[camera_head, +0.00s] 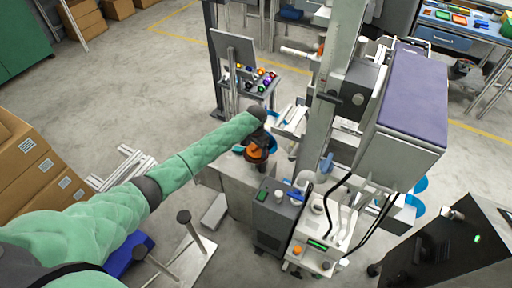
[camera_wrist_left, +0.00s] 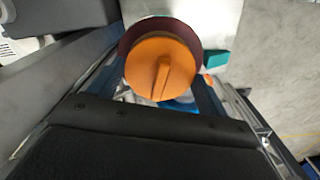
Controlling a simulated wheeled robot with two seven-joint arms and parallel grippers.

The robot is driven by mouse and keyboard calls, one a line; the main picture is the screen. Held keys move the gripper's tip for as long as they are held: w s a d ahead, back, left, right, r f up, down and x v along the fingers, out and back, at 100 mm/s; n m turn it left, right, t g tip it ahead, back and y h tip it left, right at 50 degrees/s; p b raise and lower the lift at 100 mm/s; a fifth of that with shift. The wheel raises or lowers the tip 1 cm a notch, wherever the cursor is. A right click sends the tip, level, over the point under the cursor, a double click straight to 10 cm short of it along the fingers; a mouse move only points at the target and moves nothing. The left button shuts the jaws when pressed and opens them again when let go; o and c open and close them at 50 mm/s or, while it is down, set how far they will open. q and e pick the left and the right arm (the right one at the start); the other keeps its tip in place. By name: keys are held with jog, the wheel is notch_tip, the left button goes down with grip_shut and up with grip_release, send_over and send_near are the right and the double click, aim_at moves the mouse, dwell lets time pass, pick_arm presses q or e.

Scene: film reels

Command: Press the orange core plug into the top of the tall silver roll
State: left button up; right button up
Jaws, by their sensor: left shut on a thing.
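My left gripper (camera_head: 257,143) reaches in from the left over the machine's left table, pointing down. It is shut on the orange core plug (camera_head: 255,153), which shows just below the wrist. In the left wrist view the plug (camera_wrist_left: 150,76) is a round orange disc with a raised grip bar, between the dark fingers. A dark maroon round rim (camera_wrist_left: 128,40) shows behind and around the plug's far side. I cannot tell whether the plug touches it. I cannot make out the tall silver roll for certain; the arm and plug hide what is beneath. My right gripper is not in view.
A tall machine with a purple-topped housing (camera_head: 415,95) stands right of the gripper. A grey box (camera_head: 275,215) and a white control unit (camera_head: 325,225) stand in front. A teal block (camera_wrist_left: 216,58) lies near the plug. Cardboard boxes (camera_head: 40,170) stand left.

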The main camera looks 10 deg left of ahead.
pick_arm(q)
jog(key=shift+f, duration=0.85)
dwell(0.8)
jog(key=shift+r+p, duration=0.6)
jog(key=shift+r, duration=0.25)
jog(key=shift+p, duration=0.3)
dwell(0.7)
jog(key=shift+f+b, duration=0.45)
jog(key=shift+f, duration=0.4)
dwell(0.6)
jog(key=o, duration=0.7)
jog(key=shift+r, duration=0.1)
